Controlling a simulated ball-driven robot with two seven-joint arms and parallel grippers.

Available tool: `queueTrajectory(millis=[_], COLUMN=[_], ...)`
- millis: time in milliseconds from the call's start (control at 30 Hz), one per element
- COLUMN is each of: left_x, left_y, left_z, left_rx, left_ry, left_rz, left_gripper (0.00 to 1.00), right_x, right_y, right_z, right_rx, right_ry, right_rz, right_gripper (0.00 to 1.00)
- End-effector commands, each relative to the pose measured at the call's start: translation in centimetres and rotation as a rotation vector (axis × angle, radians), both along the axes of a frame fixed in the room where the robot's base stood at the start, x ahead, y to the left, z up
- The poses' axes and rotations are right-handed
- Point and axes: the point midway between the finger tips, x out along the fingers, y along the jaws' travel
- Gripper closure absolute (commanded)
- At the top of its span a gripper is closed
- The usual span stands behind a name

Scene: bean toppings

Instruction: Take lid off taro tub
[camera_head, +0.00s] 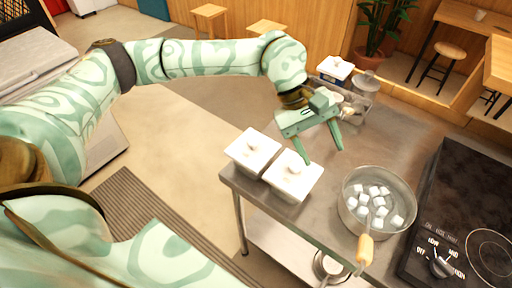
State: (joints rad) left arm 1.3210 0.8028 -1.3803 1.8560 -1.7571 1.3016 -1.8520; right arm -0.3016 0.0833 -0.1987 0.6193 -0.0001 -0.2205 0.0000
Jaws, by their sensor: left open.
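Two white lidded tubs stand side by side on the metal counter (340,170): a left tub (243,159) and a right tub (287,188). Each has a white lid with a small knob on top, the left lid (254,146) and the right lid (291,176) both seated. No label shows, so I cannot tell which tub is the taro one. My left gripper (322,155) is open and empty, fingers pointing down. It is above and to the back right of the right tub's lid, apart from the knob. My right gripper is not in view.
A metal pot (348,211) with several white cubes and a wooden-handled tool (364,248) stands right of the tubs. A black cooktop (458,215) lies at the far right. Behind my left gripper are another white-lidded container (336,68) and clear or metal containers (364,84).

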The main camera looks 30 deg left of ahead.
Motion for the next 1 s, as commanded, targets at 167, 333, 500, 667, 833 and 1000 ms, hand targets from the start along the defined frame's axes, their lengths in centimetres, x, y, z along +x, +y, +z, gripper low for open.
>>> queueTrajectory(millis=[167,333,500,667,833,1000], left_x=[3.5,3.6,3.5,3.5,3.5,3.6], left_y=[13.5,18.5,18.8,18.8,18.7,18.6], left_z=[2.5,3.8,0.3,-3.7,-6.2,-7.1], left_rx=[0.464,0.609,0.622,0.621,0.620,0.619], left_ry=[-0.077,-0.053,-0.044,-0.046,-0.049,-0.050], left_rz=[-0.022,-0.005,-0.006,-0.006,-0.005,-0.005], left_gripper=[0.44,0.44,0.44,0.44,0.44,0.44], right_x=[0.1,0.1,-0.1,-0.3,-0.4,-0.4], right_y=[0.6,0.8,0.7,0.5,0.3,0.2], right_z=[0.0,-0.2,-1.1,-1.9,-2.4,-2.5], right_rx=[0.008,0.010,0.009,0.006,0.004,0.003], right_ry=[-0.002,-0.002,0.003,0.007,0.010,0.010], right_rz=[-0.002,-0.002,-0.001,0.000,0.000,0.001], right_gripper=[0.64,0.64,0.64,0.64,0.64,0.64])
